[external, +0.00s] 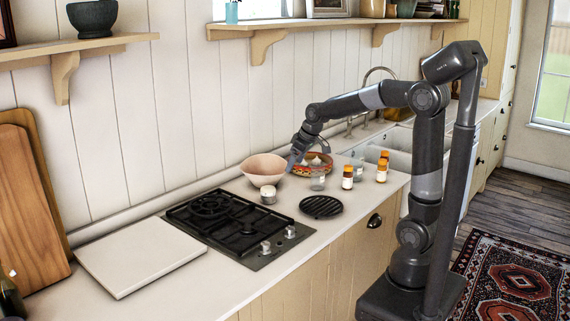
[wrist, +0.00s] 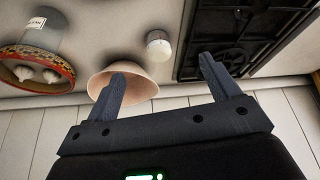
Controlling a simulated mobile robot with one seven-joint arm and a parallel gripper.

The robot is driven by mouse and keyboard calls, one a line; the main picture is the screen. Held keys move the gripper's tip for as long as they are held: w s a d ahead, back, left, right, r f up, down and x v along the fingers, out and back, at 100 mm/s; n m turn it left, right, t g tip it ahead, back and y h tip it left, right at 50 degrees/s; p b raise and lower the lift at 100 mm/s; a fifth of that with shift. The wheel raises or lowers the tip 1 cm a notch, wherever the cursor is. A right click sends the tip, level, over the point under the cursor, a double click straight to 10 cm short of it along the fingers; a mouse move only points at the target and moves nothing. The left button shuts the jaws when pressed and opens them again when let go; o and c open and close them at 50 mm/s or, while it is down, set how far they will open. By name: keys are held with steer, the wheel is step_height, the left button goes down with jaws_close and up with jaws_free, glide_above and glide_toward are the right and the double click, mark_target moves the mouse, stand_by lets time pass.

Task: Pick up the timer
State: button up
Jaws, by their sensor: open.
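The timer appears to be the small white round object (external: 268,194) on the counter, between the pink bowl and the hob. In the wrist view the same white object (wrist: 159,46) lies beyond my fingertips, between the bowl and the hob. My gripper (external: 297,158) is above the counter near the pink bowl and the patterned bowl. In the wrist view my gripper (wrist: 162,68) has its fingers wide apart with nothing between them. The timer is apart from the fingers.
The pink bowl (external: 263,171) stands close behind the timer. The black gas hob (external: 237,228) is to its left. A patterned bowl (external: 325,168), a glass (external: 318,182), orange-capped jars (external: 347,178) and a black round trivet (external: 321,207) stand to the right. A shelf (external: 330,24) runs above.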

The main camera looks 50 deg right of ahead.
steer(key=n, duration=0.1)
glide_toward(270, 187)
steer(key=w, duration=0.1)
steer(key=x, duration=0.6)
steer(key=shift+a+f, duration=0.1)
steer(key=shift+f, duration=0.15)
steer(key=f, duration=0.4)
steer(key=shift+w+a+f, duration=0.2)
steer(key=shift+w, duration=0.1)
steer(key=shift+w+a+f, duration=0.1)
steer(key=shift+w+f, duration=0.1)
steer(key=shift+f, duration=0.2)
steer(key=shift+c, duration=0.4)
steer(key=c, duration=1.2)
